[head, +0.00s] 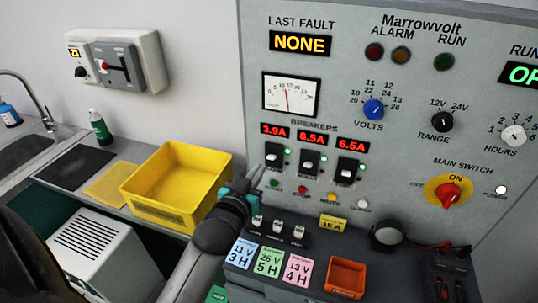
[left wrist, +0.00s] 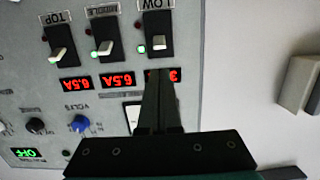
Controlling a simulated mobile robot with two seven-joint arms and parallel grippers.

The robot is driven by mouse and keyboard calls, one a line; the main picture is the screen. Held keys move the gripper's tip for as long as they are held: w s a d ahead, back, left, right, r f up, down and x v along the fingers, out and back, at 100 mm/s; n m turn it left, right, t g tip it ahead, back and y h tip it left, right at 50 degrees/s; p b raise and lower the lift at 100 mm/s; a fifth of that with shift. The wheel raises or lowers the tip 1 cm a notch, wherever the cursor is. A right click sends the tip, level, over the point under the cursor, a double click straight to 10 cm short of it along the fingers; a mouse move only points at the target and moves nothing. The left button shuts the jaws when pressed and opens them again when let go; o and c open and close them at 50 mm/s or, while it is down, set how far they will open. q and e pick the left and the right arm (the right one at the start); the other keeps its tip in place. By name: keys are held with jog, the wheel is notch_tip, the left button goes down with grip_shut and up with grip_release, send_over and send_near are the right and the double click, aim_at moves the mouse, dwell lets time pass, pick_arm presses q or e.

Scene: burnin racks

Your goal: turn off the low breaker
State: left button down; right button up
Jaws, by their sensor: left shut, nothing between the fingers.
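The low breaker (head: 273,155) is the leftmost of three black breakers on the grey panel, under the 3.9A display. In the left wrist view the low breaker (left wrist: 158,32), labelled LOW, has a white lever and a lit green lamp. The middle breaker (head: 310,162) and top breaker (head: 347,170) stand to its right, also with green lamps lit. My left gripper (head: 257,178) is shut and empty, just below and left of the low breaker. In the left wrist view its fingers (left wrist: 158,80) cover part of the low display. Contact with the panel cannot be told. My right gripper is not in view.
A yellow bin (head: 178,190) stands on the counter left of my left gripper. A ledge below the panel holds small switches, colored cards and an orange tray (head: 346,278). A red main switch (head: 449,194) is at the right. A grey wall box (head: 116,62) hangs at the left.

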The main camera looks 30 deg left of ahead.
aim_at(272, 157)
pick_arm(q)
jog(key=x, duration=0.8)
jog(key=shift+w, duration=0.15)
jog(key=shift+f+b, duration=0.15)
jog(key=shift+b, duration=0.25)
jog(key=shift+f+b, duration=0.1)
jog(key=shift+b, duration=0.35)
